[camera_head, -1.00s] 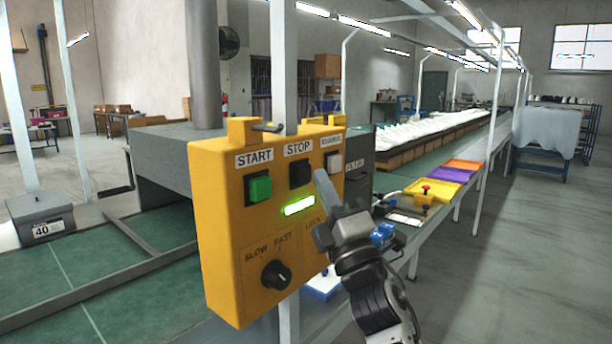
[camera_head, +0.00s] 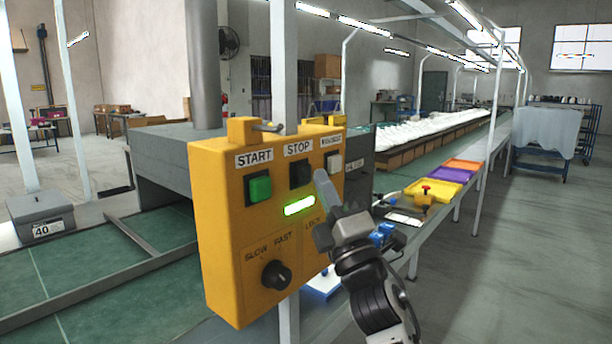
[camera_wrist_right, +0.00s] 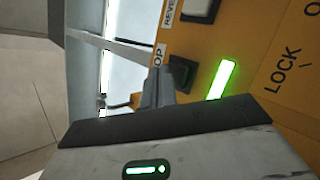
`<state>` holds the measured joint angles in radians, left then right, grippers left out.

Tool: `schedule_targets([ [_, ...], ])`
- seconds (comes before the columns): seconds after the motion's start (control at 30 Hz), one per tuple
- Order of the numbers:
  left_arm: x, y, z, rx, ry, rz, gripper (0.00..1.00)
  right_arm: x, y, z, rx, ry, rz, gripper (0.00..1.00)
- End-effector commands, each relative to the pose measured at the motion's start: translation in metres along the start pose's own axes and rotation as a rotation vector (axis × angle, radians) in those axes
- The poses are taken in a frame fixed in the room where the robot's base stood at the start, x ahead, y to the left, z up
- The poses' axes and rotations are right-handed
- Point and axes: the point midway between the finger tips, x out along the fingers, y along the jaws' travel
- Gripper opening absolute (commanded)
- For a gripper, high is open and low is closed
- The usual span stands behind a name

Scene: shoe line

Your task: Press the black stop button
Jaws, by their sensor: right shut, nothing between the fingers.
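The black stop button (camera_head: 300,173) sits under the STOP label on the yellow control box (camera_head: 228,225). In the right wrist view the stop button (camera_wrist_right: 181,73) is partly hidden by my fingertips. My right gripper (camera_head: 322,178) is shut and empty, its tip just right of and slightly below the button in the head view. In the right wrist view the fingertips (camera_wrist_right: 158,92) overlap the button's edge; I cannot tell whether they touch it. My left gripper is not in view.
A green start button (camera_head: 260,187) is left of the stop button, and a white button (camera_head: 333,162) is right of it. A green light (camera_head: 299,206) glows below. A black knob (camera_head: 276,275) is lower down. A yellow tray (camera_head: 432,190) stands on the bench behind.

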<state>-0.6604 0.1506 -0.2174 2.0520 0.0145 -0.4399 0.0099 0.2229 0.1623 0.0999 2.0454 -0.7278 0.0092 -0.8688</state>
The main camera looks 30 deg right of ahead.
Motion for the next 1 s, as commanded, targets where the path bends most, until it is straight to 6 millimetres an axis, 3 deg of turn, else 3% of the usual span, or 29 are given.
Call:
schedule_targets([
  [1.0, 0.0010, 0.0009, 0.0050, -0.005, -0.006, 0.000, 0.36, 0.0067, -0.0050, -0.0049, 0.000, 0.000, 0.000, 0.00],
])
